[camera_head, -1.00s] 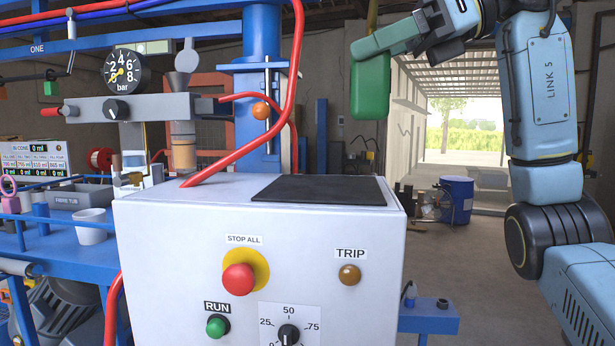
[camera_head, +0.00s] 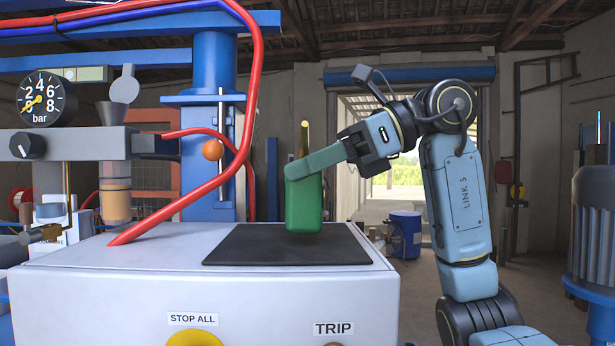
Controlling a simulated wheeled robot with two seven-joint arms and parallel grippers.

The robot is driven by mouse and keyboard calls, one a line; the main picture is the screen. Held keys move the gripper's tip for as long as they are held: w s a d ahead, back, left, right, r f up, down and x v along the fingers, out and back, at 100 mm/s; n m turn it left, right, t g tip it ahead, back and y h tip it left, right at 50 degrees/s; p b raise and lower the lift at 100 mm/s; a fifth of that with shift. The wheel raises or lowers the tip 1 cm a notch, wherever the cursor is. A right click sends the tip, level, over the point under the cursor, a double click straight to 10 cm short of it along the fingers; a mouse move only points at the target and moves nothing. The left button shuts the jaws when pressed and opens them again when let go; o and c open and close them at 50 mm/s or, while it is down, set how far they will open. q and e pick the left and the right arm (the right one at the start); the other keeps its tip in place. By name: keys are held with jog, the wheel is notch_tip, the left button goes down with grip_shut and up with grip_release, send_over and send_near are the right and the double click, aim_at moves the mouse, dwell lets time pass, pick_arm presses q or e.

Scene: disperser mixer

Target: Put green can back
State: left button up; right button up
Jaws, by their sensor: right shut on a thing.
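The green can (camera_head: 304,207) is upright, with a thin yellowish neck or spout at its top. My right gripper (camera_head: 312,168) comes in from the right and is shut on the can's upper part. The can's base shows in front of the black mat (camera_head: 285,246) on top of the white control cabinet. Whether the base touches the mat or hangs just above it, I cannot tell. My left gripper is not in view.
A red hose (camera_head: 195,190) curves down onto the cabinet top left of the mat. A blue drum (camera_head: 404,235) stands on the floor behind. A ribbed blue-grey cylinder (camera_head: 592,225) is at far right.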

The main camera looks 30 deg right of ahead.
jog(key=shift+w+d+f, duration=0.1)
jog(key=shift+w+f, duration=0.05)
jog(key=shift+f, duration=0.65)
jog(key=o, duration=1.1)
jog(key=shift+r, duration=0.3)
jog(key=b+v, duration=0.1)
jog(key=v, duration=1.1)
jog(key=shift+f, duration=0.15)
